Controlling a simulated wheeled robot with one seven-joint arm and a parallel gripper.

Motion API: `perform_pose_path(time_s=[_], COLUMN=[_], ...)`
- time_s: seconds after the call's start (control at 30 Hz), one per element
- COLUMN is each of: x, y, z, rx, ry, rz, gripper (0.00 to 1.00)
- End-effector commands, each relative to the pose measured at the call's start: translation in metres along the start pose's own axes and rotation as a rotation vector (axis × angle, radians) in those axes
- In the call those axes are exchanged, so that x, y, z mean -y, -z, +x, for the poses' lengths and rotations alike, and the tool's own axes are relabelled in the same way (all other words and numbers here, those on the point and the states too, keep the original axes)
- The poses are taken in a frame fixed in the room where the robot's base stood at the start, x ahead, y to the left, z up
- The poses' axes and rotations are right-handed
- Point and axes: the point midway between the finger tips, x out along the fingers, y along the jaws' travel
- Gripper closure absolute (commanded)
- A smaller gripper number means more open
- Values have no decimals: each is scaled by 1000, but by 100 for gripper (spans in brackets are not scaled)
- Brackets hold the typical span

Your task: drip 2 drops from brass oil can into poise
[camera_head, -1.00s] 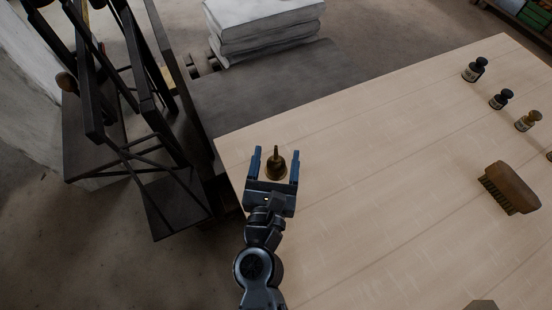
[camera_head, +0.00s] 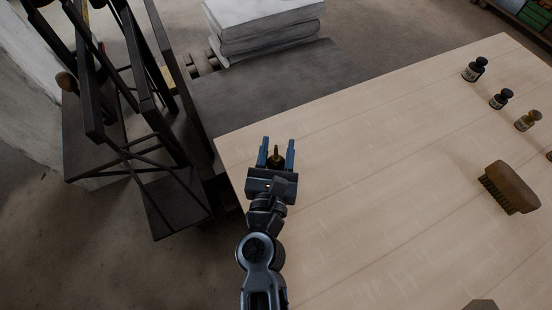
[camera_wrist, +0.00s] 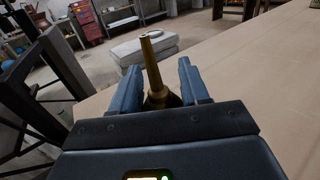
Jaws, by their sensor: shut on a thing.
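The brass oil can (camera_head: 276,160) stands between the blue fingers of my gripper (camera_head: 277,154), near the left edge of the table. In the wrist view its long spout (camera_wrist: 150,62) points up, and the upper part of its body shows between the fingertips (camera_wrist: 157,88). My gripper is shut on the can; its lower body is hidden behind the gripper. The can looks upright, and I cannot tell whether it still touches the table. I cannot make out the poise in either view.
The wooden table (camera_head: 365,180) is clear around my gripper. A brush (camera_head: 510,188) and several small bottles, one of them dark (camera_head: 474,70), stand at the right. A dark metal frame (camera_head: 125,100) stands left of the table. White sacks (camera_head: 265,30) lie stacked on a grey platform (camera_head: 265,90).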

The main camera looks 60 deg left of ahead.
Motion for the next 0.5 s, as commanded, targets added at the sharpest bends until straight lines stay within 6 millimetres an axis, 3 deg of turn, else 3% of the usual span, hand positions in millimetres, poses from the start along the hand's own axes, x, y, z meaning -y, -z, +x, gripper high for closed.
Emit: perform_pose_path(time_s=[0.33,0.5], x=[0,0], y=[-4,-24], z=[0,0], rx=[1,1], ry=[0,1], rz=[0,1], gripper=[86,86])
